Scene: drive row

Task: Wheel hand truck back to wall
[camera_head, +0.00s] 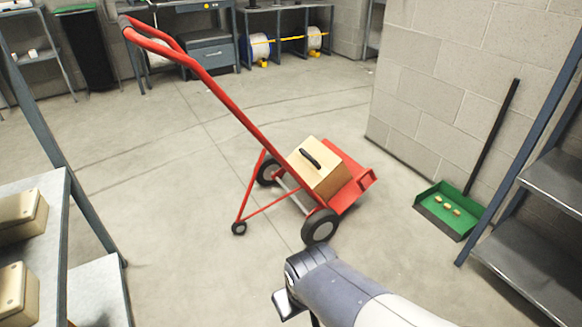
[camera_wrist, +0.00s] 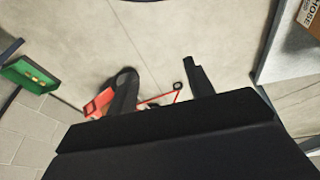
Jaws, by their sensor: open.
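The red hand truck (camera_head: 229,98) stands in mid-floor, tilted back on two black wheels and a small rear caster. Its handle (camera_head: 150,38) points up and left, away from my gripper. A tan box with a black handle (camera_head: 322,172) rests on it near the toe plate. My gripper (camera_head: 292,292) is open and empty, low in front of the near wheel and apart from the truck. In the wrist view, my gripper's fingers (camera_wrist: 158,70) are spread, and part of the red truck (camera_wrist: 97,105) shows behind them, largely hidden. A grey block wall (camera_head: 450,90) stands at the right.
A green dustpan (camera_head: 449,212) with small tan pieces sits by the right wall, its black handle leaning there. A shelf (camera_head: 535,265) stands at right, and another with tan cases (camera_head: 20,215) at left. A workbench and reels line the back. The floor left of the truck is clear.

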